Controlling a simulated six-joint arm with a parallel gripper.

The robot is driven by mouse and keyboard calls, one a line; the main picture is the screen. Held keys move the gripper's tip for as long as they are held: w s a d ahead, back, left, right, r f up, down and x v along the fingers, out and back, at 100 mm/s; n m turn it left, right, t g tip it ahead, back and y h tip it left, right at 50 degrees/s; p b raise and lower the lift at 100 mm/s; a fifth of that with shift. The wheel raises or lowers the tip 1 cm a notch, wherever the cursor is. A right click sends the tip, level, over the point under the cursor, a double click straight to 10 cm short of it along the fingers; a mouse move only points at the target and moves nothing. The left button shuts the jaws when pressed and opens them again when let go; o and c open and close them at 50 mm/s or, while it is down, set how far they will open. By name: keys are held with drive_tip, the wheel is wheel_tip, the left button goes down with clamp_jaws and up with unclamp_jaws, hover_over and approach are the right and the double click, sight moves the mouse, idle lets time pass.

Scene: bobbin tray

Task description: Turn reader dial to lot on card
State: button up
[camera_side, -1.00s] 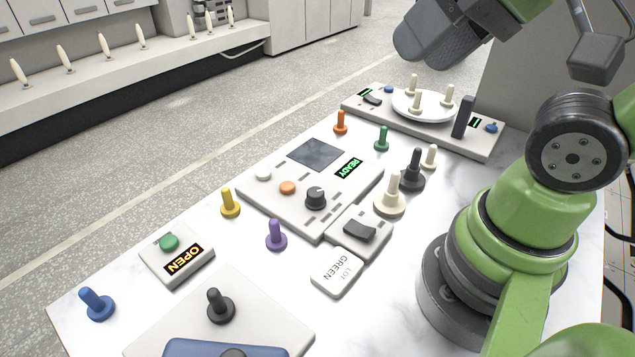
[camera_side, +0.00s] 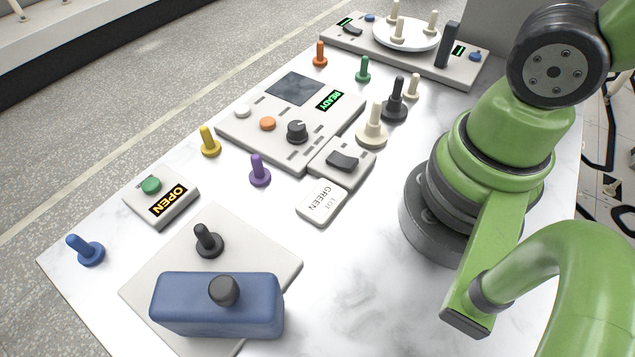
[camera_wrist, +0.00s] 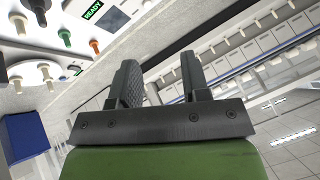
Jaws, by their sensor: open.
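The reader (camera_side: 290,120) is a pale box with a dark screen, a lit READY display (camera_side: 329,100), a white button, an orange button and a black dial (camera_side: 297,131). The dial's pointer is too small to read. A white card (camera_side: 322,202) printed LOT GREEN lies flat at the reader's front. My gripper (camera_wrist: 162,80) is open and empty in the wrist view, its two dark fingers apart and pointing towards the far room. It is outside the side view. The READY display also shows in the wrist view (camera_wrist: 93,10).
Coloured pegs stand around the reader: yellow (camera_side: 209,142), purple (camera_side: 259,170), green (camera_side: 363,69), orange (camera_side: 320,54). Cream (camera_side: 372,128) and black (camera_side: 396,101) posts stand to its right. An OPEN box (camera_side: 160,197) and a blue block (camera_side: 215,305) are nearer.

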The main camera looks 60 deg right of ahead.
idle(0.5)
drive_tip(key=o, duration=0.3)
drive_tip(key=shift+w, duration=0.15)
drive_tip(key=shift+o, duration=0.2)
drive_tip(key=n+g+h, duration=0.2)
drive_tip(key=n+g, duration=0.5)
drive_tip(key=n, duration=0.8)
hover_over(297, 125)
wheel_tip(297, 125, down, 18)
drive_tip(key=shift+f, duration=0.7)
wheel_tip(297, 125, down, 9)
drive_tip(key=shift+f, duration=0.1)
drive_tip(key=c, duration=0.9)
